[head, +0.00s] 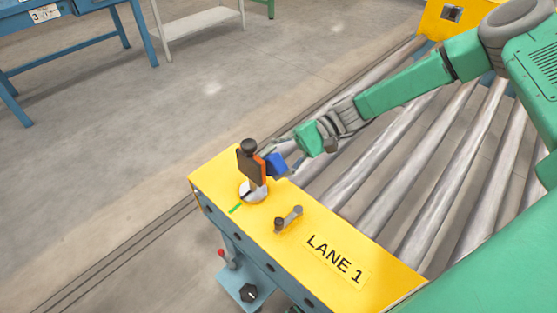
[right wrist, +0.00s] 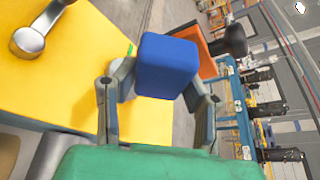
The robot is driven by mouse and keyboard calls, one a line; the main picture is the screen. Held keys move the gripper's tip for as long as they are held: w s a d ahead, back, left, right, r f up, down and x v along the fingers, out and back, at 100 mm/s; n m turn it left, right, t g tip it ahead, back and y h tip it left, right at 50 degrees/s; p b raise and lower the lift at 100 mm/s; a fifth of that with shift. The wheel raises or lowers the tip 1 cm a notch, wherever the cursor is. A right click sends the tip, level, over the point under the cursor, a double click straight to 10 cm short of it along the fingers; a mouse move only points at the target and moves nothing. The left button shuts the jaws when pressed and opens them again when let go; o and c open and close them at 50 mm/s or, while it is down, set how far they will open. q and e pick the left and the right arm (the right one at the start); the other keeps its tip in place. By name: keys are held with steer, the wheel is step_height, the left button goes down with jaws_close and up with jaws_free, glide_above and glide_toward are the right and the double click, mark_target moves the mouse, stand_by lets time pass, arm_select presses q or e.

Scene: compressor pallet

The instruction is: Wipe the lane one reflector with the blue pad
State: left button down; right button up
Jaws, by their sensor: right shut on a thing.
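The lane one reflector is an orange panel (head: 260,169) with a dark backing and a black knob on top. It stands upright on a round pale base at the far left end of the yellow LANE 1 housing (head: 312,222). My right gripper (head: 282,156) is shut on the blue pad (head: 276,165), just right of the reflector's orange face. In the right wrist view the pad (right wrist: 168,65) sits between the fingers and hides part of the orange panel (right wrist: 207,66). I cannot tell whether pad and panel touch. My left gripper is not in view.
A small crank handle (head: 288,219) stands on the housing near the reflector. Metal rollers (head: 376,173) run behind the housing, under my right arm. A control box with a black knob (head: 249,292) hangs at the front. Open floor (head: 120,160) lies to the left.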

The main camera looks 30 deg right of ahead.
steer(key=shift+a, duration=0.25)
steer(key=shift+s+d+f, duration=0.15)
steer(key=shift+s+d, duration=0.05)
steer(key=shift+d, duration=0.2)
steer(key=shift+a, duration=0.7)
steer(key=shift+w+b, duration=0.7)
steer(key=shift+w, duration=0.45)
steer(key=shift+w+a, duration=0.35)
steer(key=shift+w, duration=0.2)
steer(key=shift+w+a+b, duration=0.25)
steer(key=shift+w+b, duration=0.25)
steer(key=shift+w, duration=0.1)
steer(key=shift+w+a+b, duration=0.2)
steer(key=shift+w+b, duration=0.3)
steer(key=shift+w, duration=0.05)
steer(key=shift+w+a, duration=0.2)
steer(key=shift+w, duration=0.1)
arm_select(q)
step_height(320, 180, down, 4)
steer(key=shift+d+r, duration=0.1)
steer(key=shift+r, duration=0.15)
arm_select(e)
steer(key=shift+a, duration=0.1)
